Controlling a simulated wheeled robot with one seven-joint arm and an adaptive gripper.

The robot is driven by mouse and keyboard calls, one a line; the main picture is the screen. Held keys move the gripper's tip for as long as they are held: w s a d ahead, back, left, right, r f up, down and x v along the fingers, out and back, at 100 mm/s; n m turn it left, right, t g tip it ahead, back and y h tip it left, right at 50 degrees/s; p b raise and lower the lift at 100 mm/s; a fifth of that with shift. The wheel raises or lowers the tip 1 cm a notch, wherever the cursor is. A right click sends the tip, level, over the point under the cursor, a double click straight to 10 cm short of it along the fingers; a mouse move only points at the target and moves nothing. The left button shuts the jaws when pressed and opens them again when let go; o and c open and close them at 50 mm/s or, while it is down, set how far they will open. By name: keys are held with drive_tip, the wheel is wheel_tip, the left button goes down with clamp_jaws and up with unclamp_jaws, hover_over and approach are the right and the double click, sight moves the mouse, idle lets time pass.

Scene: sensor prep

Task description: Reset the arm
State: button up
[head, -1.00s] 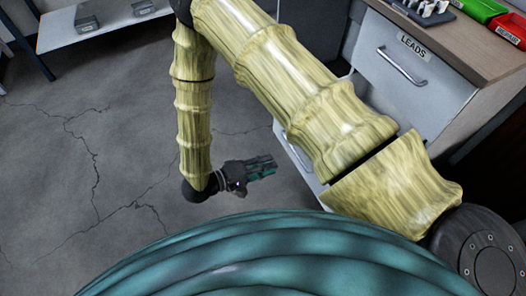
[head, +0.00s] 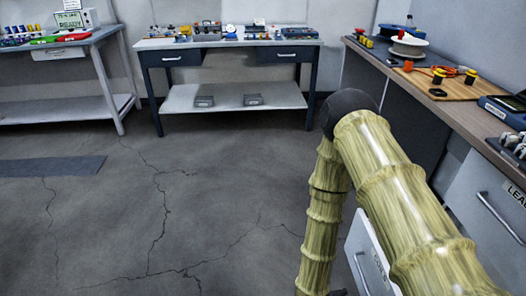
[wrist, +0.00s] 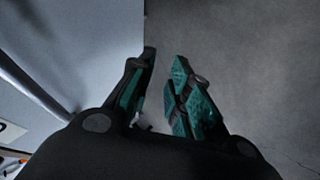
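My gripper (wrist: 164,62) shows in the wrist view with its two dark, teal-padded fingers apart and nothing between them. It points over bare grey floor, close beside a pale cabinet or drawer surface (wrist: 95,50) on the left. In the head view my bamboo-textured arm bends at a dark elbow joint on the right and hangs down. The gripper itself is out of that frame, below the bottom edge.
A drawer (head: 368,258) stands out from the right counter (head: 455,118), close to my hanging forearm. The counter carries a wooden board (head: 452,84) and a white spool (head: 408,46). A workbench (head: 230,44) stands at the back, another table (head: 70,42) at the left. The middle floor is clear.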

drive_tip(key=s+a+f+m+g+y, duration=0.2)
drive_tip(key=s+g+y, duration=0.45)
drive_tip(key=s, duration=1.25)
wheel_tip(320, 180, up, 18)
drive_tip(key=n+t+y+p, duration=0.1)
drive_tip(key=p, duration=1.8)
drive_tip(key=shift+w+d, duration=0.25)
